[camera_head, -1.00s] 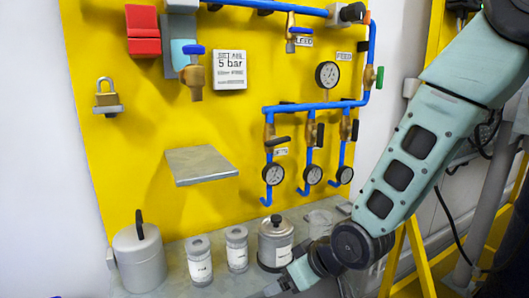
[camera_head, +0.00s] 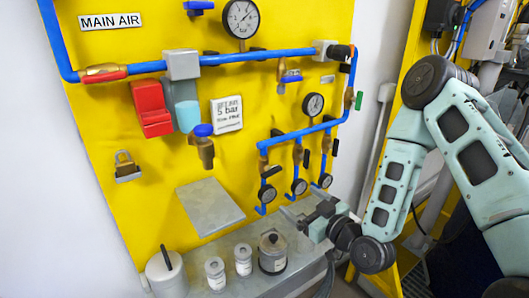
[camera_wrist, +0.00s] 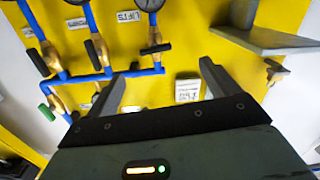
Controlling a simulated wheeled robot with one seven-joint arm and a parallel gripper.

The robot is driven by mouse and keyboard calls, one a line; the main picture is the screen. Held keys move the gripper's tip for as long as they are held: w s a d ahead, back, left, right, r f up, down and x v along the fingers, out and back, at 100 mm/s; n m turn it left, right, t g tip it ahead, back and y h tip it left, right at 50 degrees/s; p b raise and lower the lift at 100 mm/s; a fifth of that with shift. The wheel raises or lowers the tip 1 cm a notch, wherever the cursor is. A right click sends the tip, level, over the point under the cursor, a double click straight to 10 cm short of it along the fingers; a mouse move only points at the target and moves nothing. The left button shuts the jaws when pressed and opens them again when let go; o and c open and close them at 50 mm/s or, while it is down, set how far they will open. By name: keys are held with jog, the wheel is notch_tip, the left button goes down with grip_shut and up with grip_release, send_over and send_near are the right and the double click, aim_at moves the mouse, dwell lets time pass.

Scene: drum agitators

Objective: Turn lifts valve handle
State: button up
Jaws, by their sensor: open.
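The lifts valve is on the leftmost of three blue branch pipes in the head view. Its black handle (camera_head: 270,172) sticks out sideways across the pipe. In the upside-down wrist view the handle (camera_wrist: 154,48) lies ahead, near the LIFTS label (camera_wrist: 129,16). My gripper (camera_head: 297,208) is below and in front of the branch gauges, apart from the handle. In the wrist view its two fingers (camera_wrist: 163,74) are spread wide, with nothing held between them.
A grey shelf (camera_head: 210,207) juts from the yellow panel (camera_head: 155,220) left of the branches. Canisters (camera_head: 272,252) stand on the bench below. Small pressure gauges (camera_head: 298,187) hang under the valves. The space in front of the panel is open.

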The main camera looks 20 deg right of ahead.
aim_at(274, 173)
jog(key=w+b, duration=0.1)
jog(key=b, duration=0.4)
jog(key=w+b, duration=0.1)
jog(key=b, duration=0.3)
jog(key=shift+w+r+t+b, duration=0.2)
jog(key=shift+w+t+b, duration=0.1)
jog(key=shift+t+b, duration=0.1)
jog(key=shift+b, duration=0.6)
jog(key=shift+m, duration=0.3)
jog(key=p+x, duration=0.1)
jog(key=x, duration=0.5)
jog(key=p+x, duration=0.2)
jog(key=x, duration=0.5)
jog(key=shift+w+r, duration=0.25)
jog(key=shift+w+a+f, duration=0.1)
jog(key=shift+w+a, duration=0.1)
jog(key=shift+w, duration=0.35)
